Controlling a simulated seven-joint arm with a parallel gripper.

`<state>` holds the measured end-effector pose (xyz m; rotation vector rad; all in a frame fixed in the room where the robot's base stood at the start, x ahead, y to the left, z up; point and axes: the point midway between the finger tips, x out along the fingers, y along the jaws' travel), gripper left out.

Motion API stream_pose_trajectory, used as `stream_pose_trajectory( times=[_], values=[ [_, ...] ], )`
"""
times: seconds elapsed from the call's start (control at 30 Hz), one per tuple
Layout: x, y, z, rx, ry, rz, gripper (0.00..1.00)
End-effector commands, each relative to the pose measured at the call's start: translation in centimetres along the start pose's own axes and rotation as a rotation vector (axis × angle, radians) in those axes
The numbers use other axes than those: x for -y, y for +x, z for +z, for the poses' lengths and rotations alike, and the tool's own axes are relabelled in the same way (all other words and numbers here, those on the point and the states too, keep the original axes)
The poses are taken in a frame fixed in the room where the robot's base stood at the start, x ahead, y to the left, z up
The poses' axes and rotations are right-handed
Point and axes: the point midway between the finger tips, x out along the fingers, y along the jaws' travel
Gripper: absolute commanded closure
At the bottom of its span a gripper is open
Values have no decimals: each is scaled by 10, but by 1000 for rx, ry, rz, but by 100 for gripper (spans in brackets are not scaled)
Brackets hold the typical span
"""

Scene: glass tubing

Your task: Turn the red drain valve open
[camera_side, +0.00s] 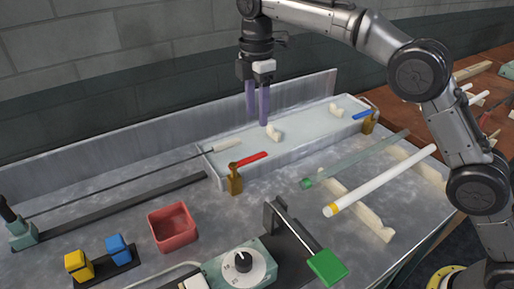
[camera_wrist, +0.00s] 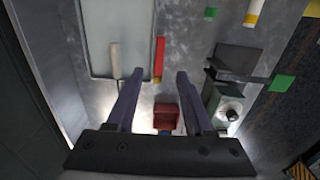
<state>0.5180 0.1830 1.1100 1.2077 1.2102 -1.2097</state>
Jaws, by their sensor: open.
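The red valve handle (camera_side: 251,159) is a flat lever on a brass valve body (camera_side: 235,181) at the near left corner of the shallow water trough (camera_side: 215,169). The lever points right, roughly along the trough's front wall. In the wrist view the red handle (camera_wrist: 159,58) lies beyond the fingertips, slightly above the gap between them. My gripper (camera_side: 258,116) is open and empty, pointing down above the trough's far left part, behind and above the red handle. It also shows in the wrist view (camera_wrist: 160,78), with a wide gap between its purple fingers.
A blue-handled valve (camera_side: 364,115) is at the trough's far right end. Glass tubes (camera_side: 380,181) lie at right. A red bin (camera_side: 173,227) stands in front.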

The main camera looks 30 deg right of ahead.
Motion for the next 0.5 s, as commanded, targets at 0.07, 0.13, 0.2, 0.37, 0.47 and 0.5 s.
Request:
stream_pose_trajectory(
  times=[0.07,0.13,0.2,0.37,0.47,0.5],
  values=[
    [1,15,0,1,1,-4,48],
    [1,28,1,2,1,-5,48],
    [1,41,1,1,1,-3,48],
    [1,72,1,1,1,-3,48],
    [1,88,1,1,1,-1,48],
    [1,93,0,1,1,-2,48]
  ],
)
